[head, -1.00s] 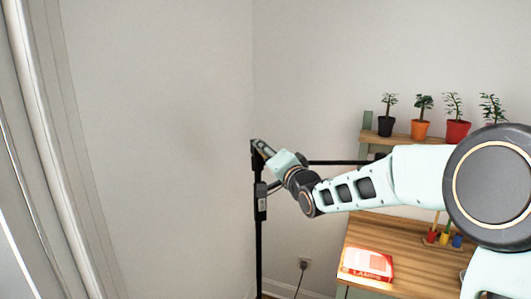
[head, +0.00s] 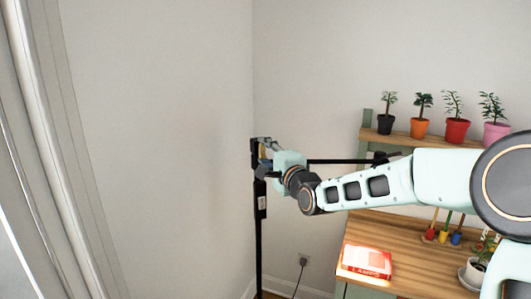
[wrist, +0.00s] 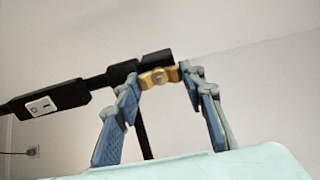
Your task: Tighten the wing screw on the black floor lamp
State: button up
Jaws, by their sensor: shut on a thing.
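The black floor lamp stands in the room corner, its thin upright pole (head: 259,240) running down toward the floor and a horizontal black arm (head: 340,161) reaching right. In the wrist view, its black joint (wrist: 155,58) and a black section with a white switch (wrist: 41,106) cross the picture. A brass-coloured wing screw (wrist: 160,77) sits at that joint. My gripper (wrist: 161,80) has its blue fingers on either side of the screw, with the tips closed on its wings. In the head view, my gripper (head: 266,150) is at the pole's top and partly hides the screw.
An outlet (head: 304,260) is low on the wall. The wall left of the lamp is clear.

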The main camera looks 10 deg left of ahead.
dwell(0.4)
jog(key=o, duration=1.2)
jog(key=shift+c, duration=0.2)
jog(key=v, duration=1.2)
